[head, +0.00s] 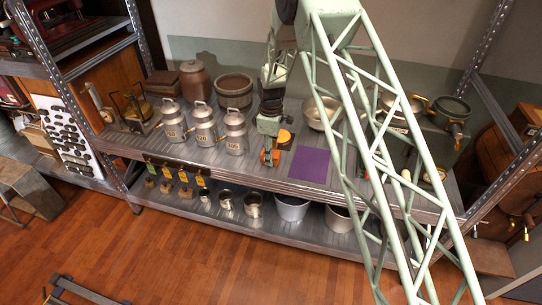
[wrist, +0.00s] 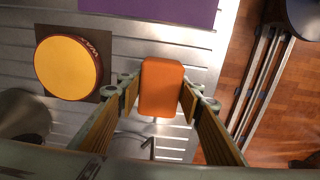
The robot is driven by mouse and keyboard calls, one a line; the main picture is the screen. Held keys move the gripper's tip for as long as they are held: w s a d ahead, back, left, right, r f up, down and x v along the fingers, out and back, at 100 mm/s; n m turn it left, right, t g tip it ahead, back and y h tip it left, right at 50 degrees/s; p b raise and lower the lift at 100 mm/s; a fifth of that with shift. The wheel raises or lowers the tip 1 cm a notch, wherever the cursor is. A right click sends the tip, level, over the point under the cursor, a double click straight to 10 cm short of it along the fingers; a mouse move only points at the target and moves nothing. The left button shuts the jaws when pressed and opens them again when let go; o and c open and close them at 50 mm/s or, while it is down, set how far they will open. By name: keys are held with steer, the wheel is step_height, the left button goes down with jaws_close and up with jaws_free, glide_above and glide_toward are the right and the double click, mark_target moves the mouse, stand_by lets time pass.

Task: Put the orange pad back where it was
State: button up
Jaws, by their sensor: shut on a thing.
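The orange pad (wrist: 162,87) is a rounded block between the two fingers of my gripper (wrist: 160,98) in the wrist view, with a finger against each long side. In the head view my gripper (head: 268,149) points down over the front part of the middle shelf. The orange pad (head: 270,158) shows there at its fingertips, partly covered by them. I cannot tell whether the pad touches the shelf. A purple square (head: 310,165) lies flat on the shelf just right of my gripper. A yellow disc (wrist: 68,67) on a dark square lies beside the pad.
Three numbered metal cans (head: 204,124) stand left of my gripper. A metal bowl (head: 321,113) stands behind the purple square. The shelf's front edge (head: 300,188) is close to my gripper. Pots (head: 291,208) stand on the lower shelf. Bare shelf shows between the cans and my gripper.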

steer(key=shift+f, duration=0.1)
steer(key=o, duration=0.8)
step_height(320, 180, up, 11)
steer(key=shift+f+p, duration=0.1)
steer(key=shift+p, duration=0.45)
steer(key=shift+r, duration=0.7)
